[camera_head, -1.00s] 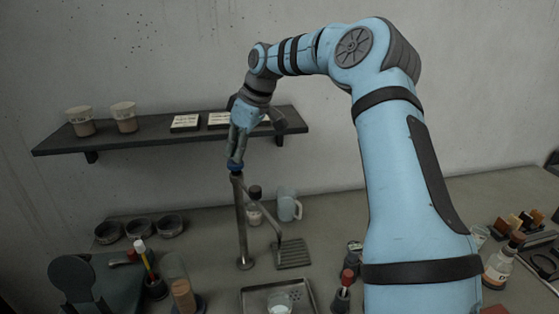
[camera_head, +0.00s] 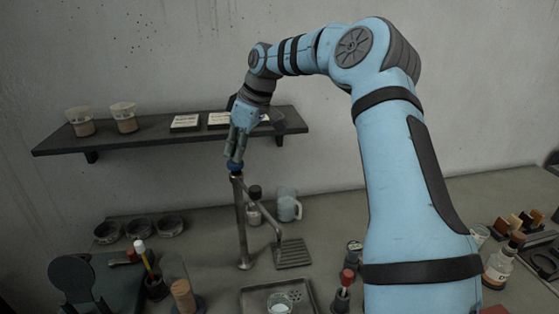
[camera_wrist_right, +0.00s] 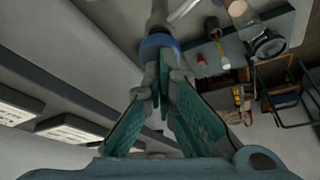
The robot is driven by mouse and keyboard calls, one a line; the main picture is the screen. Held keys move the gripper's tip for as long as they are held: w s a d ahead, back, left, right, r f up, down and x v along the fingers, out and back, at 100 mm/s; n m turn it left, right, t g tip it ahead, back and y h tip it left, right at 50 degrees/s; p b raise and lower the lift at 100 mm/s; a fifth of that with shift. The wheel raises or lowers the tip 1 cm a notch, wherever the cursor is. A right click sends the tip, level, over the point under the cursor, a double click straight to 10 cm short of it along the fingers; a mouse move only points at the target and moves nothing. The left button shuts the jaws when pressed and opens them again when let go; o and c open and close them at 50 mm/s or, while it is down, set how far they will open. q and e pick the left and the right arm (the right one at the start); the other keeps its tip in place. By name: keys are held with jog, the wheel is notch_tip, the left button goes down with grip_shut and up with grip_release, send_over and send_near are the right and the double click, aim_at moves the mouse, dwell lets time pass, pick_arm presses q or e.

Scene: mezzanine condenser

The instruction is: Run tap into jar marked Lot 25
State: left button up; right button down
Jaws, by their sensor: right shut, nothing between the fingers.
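The tap is a grey metal column (camera_head: 242,225) on the worktop, with a blue collar (camera_head: 235,166) at its top and a thin spout (camera_head: 266,218) slanting down to the right. My right gripper (camera_head: 236,156) points down at the column's top. Its fingers are shut and empty just above the blue collar, which shows beyond the fingertips in the right wrist view (camera_wrist_right: 158,45). I cannot tell whether they touch. A glass jar (camera_head: 279,302) stands in the metal tray in front. No "Lot 25" marking is readable. No running water is visible. My left gripper is out of view.
A slotted drip grate (camera_head: 292,253) lies near the spout's end. A dark-capped bottle (camera_head: 254,214) and a glass jug (camera_head: 288,206) stand behind the spout. A wall shelf (camera_head: 170,135) with cups and cards is beside the gripper. The metal tray (camera_head: 247,298) is at the front.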

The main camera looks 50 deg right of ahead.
notch_tip(320, 180, up, 5)
jog(key=p, duration=0.4)
jog(key=shift+f, duration=0.2)
dwell(0.6)
